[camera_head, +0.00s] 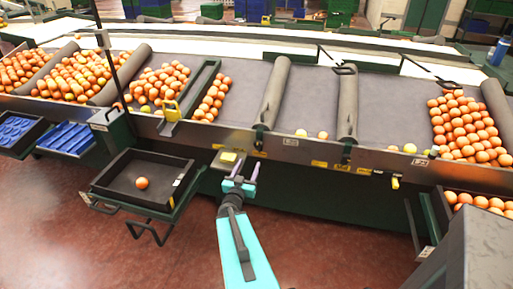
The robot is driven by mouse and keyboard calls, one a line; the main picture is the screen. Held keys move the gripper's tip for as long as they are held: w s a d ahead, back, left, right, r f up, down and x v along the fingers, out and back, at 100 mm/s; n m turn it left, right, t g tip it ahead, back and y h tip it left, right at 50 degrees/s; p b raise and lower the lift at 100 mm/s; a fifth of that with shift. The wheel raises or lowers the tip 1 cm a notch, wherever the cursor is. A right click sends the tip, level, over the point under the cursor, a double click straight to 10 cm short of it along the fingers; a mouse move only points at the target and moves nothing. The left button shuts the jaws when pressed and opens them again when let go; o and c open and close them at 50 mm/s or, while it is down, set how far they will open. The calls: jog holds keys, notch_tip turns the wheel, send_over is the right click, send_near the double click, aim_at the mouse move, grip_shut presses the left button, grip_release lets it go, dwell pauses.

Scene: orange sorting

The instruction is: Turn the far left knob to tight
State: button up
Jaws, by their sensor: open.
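My gripper (246,165) is at the end of my turquoise arm, in front of the sorting table's metal front edge. Its two purple-grey fingers are apart, with nothing seen between them. A small dark knob-like fitting (259,143) sits on the front edge at the foot of a grey roller, just above and right of the fingers. A similar dark fitting (347,157) sits farther right. Which one is the far left knob, and whether any is tight, I cannot tell. No finger clearly touches a fitting.
A black tray (107,190) with one orange (142,183) juts out at left, beside my arm. A yellow-topped box (228,157) is close left of the fingers. Oranges (466,127) lie on the table. A grey block (485,245) fills the lower right. Red floor is open between.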

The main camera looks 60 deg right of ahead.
jog(key=shift+d+f+b, duration=0.15)
jog(key=shift+d+b, duration=0.1)
jog(key=shift+b, duration=0.05)
jog(key=b, duration=0.8)
send_near(258, 144)
jog(key=shift+a+f, duration=0.3)
jog(key=shift+a, duration=0.15)
jog(key=shift+d+b, duration=0.3)
jog(key=shift+b, duration=0.65)
jog(key=shift+x, duration=4.25)
jog(key=shift+w+r, duration=0.1)
jog(key=shift+r, duration=0.05)
jog(key=shift+c, duration=0.2)
jog(key=shift+a, duration=0.1)
jog(key=c, duration=1)
